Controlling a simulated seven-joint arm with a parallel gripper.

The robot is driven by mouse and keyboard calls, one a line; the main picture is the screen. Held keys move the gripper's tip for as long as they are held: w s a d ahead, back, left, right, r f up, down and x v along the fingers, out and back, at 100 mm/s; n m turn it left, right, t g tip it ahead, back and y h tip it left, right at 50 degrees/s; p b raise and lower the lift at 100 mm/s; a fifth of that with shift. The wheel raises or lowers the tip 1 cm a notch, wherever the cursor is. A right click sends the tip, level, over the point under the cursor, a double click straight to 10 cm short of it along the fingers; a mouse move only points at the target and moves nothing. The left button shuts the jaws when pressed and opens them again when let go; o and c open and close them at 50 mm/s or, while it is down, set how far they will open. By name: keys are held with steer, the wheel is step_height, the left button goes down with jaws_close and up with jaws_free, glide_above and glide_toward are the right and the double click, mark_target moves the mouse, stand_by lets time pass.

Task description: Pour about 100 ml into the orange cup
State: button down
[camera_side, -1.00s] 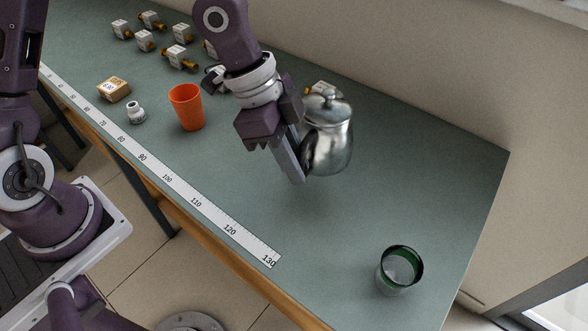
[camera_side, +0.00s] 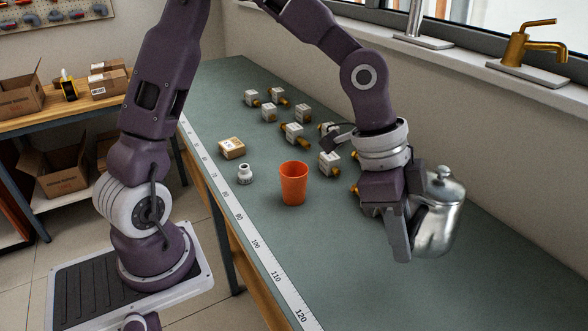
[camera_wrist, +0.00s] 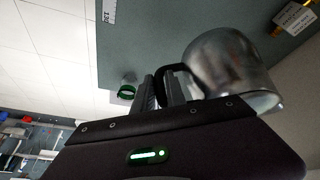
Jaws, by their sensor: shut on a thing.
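The orange cup (camera_side: 293,184) stands upright and open on the green bench, left of my gripper in the side view. My gripper (camera_side: 400,246) is shut on the handle of a shiny metal pitcher (camera_side: 437,222) with a lid. The pitcher is roughly upright and appears held above the bench, apart from the cup. In the wrist view my gripper's fingers (camera_wrist: 163,92) close around the pitcher's dark handle, and the pitcher's body (camera_wrist: 225,65) is beside them. The cup's inside is too small to read for liquid.
A small white bottle (camera_side: 244,174) and a small cardboard box (camera_side: 232,148) stand left of the cup. Several boxed brass fittings (camera_side: 294,133) lie behind it. A ruler strip (camera_side: 256,243) runs along the bench edge.

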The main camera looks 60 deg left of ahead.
steer(key=w+a+f+n, duration=0.1)
steer(key=w+n, duration=0.1)
steer(key=w+a+f+n+t+y, duration=0.1)
steer(key=w+a+n, duration=0.1)
steer(key=w, duration=0.1)
steer(key=w+a+f+n+t, duration=0.1)
steer(key=w+a+n, duration=0.1)
steer(key=shift+w+a+f+n+y, duration=0.1)
steer(key=shift+w+f+n+y, duration=0.05)
steer(key=shift+w+n+y, duration=0.25)
steer(key=w+a+f+n+y, duration=0.2)
steer(key=w+a+n+y, duration=0.3)
steer(key=w+a+n, duration=0.75)
steer(key=w+a+r+n+g+y, duration=0.1)
steer(key=w+a+r+n+g, duration=0.1)
steer(key=w+a+r+n, duration=0.3)
step_height(320, 180, down, 6)
steer(key=s+d+n, duration=0.1)
steer(key=shift+d+f, duration=0.25)
steer(key=shift+s, duration=0.1)
